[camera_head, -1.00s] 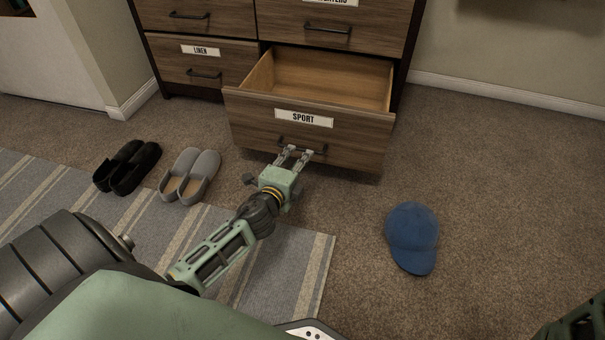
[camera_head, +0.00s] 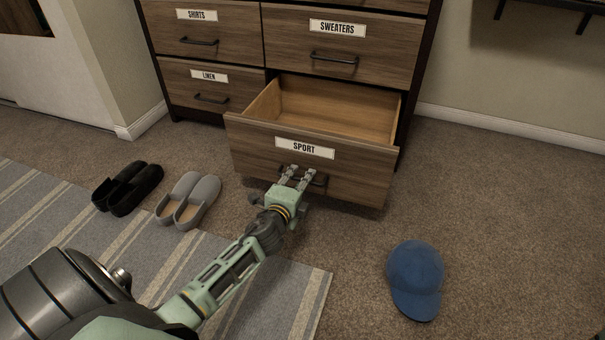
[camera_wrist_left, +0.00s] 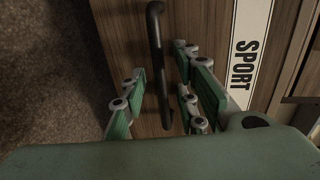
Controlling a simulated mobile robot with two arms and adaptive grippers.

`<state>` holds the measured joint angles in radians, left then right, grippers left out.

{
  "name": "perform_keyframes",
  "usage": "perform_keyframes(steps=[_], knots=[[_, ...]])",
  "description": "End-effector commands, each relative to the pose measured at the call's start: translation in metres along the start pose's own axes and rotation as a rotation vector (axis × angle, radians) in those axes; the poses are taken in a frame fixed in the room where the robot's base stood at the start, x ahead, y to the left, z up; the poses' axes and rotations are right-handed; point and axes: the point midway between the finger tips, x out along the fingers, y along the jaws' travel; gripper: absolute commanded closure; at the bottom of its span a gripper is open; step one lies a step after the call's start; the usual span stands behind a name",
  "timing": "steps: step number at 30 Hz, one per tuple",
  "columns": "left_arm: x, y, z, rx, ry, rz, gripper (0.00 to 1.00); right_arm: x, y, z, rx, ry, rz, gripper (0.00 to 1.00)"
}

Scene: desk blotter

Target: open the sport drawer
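The sport drawer (camera_head: 255,145), wood-fronted with a white SPORT label (camera_head: 305,148), stands pulled out at the bottom right of the dresser. Its inside shows empty. My left gripper (camera_head: 298,174) is at the drawer's dark bar handle (camera_head: 319,182). In the left wrist view the handle (camera_wrist_left: 157,50) runs between the two separated green fingers (camera_wrist_left: 160,85), with visible gaps on both sides. The gripper looks open around the handle, not clamped on it. My right gripper is not in view.
The closed sweaters (camera_head: 375,55), shirts (camera_head: 235,22) and linen (camera_head: 180,85) drawers surround it. Black slippers (camera_head: 128,188) and grey slippers (camera_head: 188,200) lie at left by the striped rug (camera_head: 60,235). A blue cap (camera_head: 414,278) lies on the carpet at right. Carpet right of the drawer is clear.

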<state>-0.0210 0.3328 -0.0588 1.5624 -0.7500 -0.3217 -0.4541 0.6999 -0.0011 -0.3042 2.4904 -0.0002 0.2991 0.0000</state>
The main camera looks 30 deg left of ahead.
Motion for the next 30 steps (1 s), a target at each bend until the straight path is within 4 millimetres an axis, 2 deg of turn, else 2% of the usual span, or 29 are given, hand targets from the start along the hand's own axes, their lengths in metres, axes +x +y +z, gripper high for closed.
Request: perform_keyframes(steps=[8, 18, 30], knots=[[-0.001, 0.001, -0.001, 0.000, 0.000, 0.001, 0.72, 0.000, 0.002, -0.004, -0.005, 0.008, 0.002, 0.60], [-0.001, 0.001, -0.001, 0.000, 0.000, 0.001, 1.00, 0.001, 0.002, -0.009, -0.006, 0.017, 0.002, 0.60], [-0.001, 0.001, -0.001, 0.000, -0.001, 0.001, 1.00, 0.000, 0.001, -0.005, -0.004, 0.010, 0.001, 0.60]])
